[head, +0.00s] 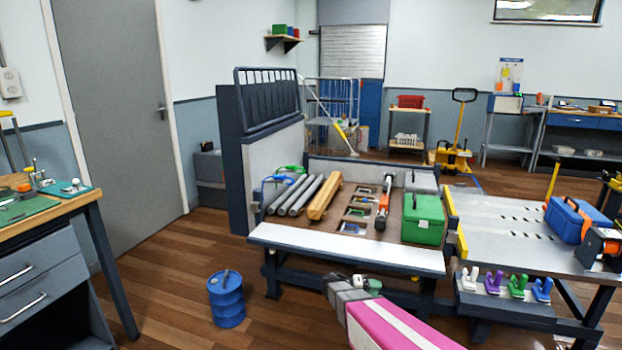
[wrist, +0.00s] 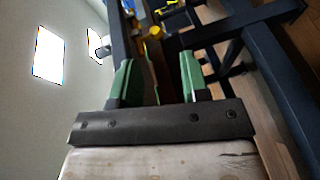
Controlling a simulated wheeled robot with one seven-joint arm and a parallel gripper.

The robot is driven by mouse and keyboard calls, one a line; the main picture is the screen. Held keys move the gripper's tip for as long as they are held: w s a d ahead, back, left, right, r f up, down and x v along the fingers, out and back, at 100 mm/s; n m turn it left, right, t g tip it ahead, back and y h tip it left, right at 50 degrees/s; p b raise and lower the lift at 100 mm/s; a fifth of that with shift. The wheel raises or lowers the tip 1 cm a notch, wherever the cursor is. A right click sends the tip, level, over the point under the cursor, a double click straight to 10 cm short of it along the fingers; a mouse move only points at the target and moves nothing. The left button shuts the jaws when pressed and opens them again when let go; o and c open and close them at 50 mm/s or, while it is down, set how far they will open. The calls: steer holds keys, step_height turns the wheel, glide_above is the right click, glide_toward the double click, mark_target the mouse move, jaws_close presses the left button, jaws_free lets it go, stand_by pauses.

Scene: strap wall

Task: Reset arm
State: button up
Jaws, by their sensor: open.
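My gripper (wrist: 160,76) shows in the wrist view with its two green fingers well apart and nothing between them. A dark mounting bar lies below the fingers. In the head view my pink and grey arm reaches up from the bottom edge, in front of the truck-bed-like bench (head: 345,252). My fingers cannot be made out clearly there. On the bench lie several grey rolls (head: 294,195), a tan roll (head: 325,196), an orange and black strap tool (head: 384,200) and a green case (head: 423,218).
A blue drum (head: 226,298) stands on the floor at the left. A workbench (head: 40,217) fills the left edge. Wooden floor is clear between them.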

steer(key=s+r+g+y, duration=0.2)
steer(key=s+y, duration=0.6)
steer(key=s, duration=0.2)
steer(key=s+a+r+n+t+y, duration=0.1)
steer(key=s+a+r+y, duration=0.4)
steer(key=y, duration=0.3)
steer(key=shift+s+a+r+t, duration=0.3)
steer(key=shift+s+a+r, duration=0.05)
steer(key=shift+s+a, duration=0.05)
